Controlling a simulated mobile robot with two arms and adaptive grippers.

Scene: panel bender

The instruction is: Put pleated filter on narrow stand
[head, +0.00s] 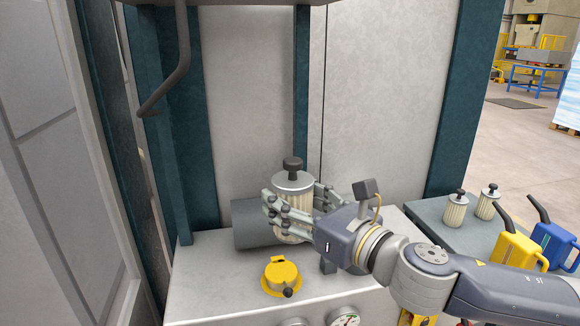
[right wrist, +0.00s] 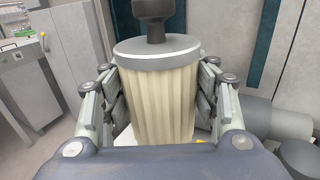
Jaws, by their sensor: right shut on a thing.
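A pleated filter, cream with a grey top cap and a dark knob (head: 293,182), is upright in my right gripper (head: 292,215). The gripper's fingers are closed around its sides. In the right wrist view the filter (right wrist: 155,95) sits between the two fingers (right wrist: 157,105), with its knob at the top edge. The filter is above or on a light grey counter (head: 215,277); I cannot tell whether its base touches. I cannot tell which surface is the narrow stand. My left gripper is not in view.
A dark grey cylinder (head: 246,222) lies just behind and left of the filter. A yellow cap (head: 282,274) is on the counter in front. At the right, a side table (head: 428,216) holds two more filters (head: 454,213), plus yellow (head: 512,250) and blue (head: 553,246) cans.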

